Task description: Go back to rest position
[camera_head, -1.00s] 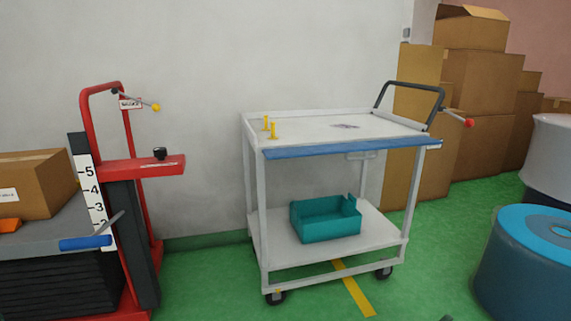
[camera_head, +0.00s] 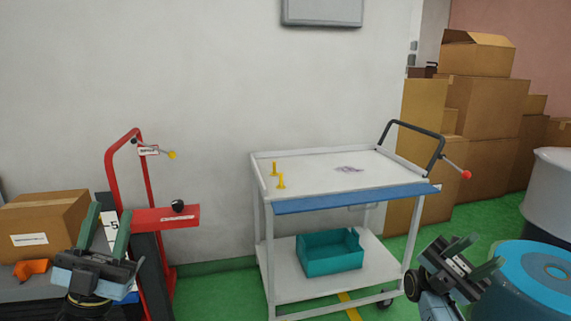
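My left gripper (camera_head: 108,235) is at the lower left, in front of the red lift frame and the box on it. Its two green fingers point up and stand apart, with nothing between them. My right gripper (camera_head: 476,258) is at the lower right, between the trolley and the blue drum. Its two fingers point up and to the right, apart and empty.
A white trolley (camera_head: 310,161) with a blue front edge stands in the middle, a teal bin (camera_head: 330,256) on its lower shelf. A red lift (camera_head: 110,180) with a cardboard box (camera_head: 45,222) is left. A blue drum (camera_head: 530,280) and stacked boxes (camera_head: 485,110) are right.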

